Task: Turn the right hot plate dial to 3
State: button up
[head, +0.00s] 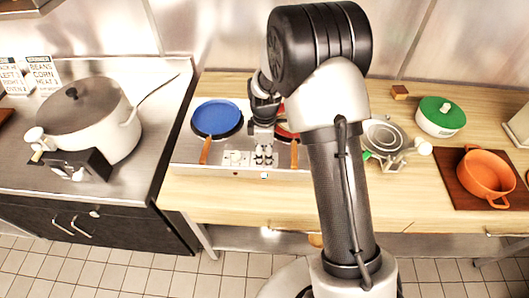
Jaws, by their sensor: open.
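The hot plate (187,156) is a wide silver unit on the wooden counter in the head view. A blue pan (217,118) sits on its left side, with its orange handle toward the front. A red pan (287,132) sits on its right side, mostly hidden behind my arm. A pale dial panel (236,158) shows at the front, left of my gripper. My gripper (264,161) is open and points down at the front part of the hot plate, between the two pan handles. The right dial cannot be made out; contact with my fingers cannot be told.
A large white pot (84,120) stands on the left steel counter, near two printed signs (41,70). To the right are a metal strainer (384,136), a green-lidded pot (440,115) and an orange pot (485,175) on a brown board. The counter's front strip is clear.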

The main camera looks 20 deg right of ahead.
aim_at(264, 155)
notch_tip(264, 155, up, 12)
dwell(0.4)
jog(key=shift+f, duration=0.1)
jog(key=s+r+m+t+b, duration=0.25)
jog(key=s+r+m, duration=0.45)
jog(key=s+r, duration=0.55)
jog(key=s+f+m+t+b, duration=0.2)
jog(key=s+m, duration=0.5)
jog(key=s, duration=0.8)
jog(key=shift+s+f+m, duration=0.2)
jog(key=shift+f+m, duration=0.1)
jog(key=shift+f, duration=0.2)
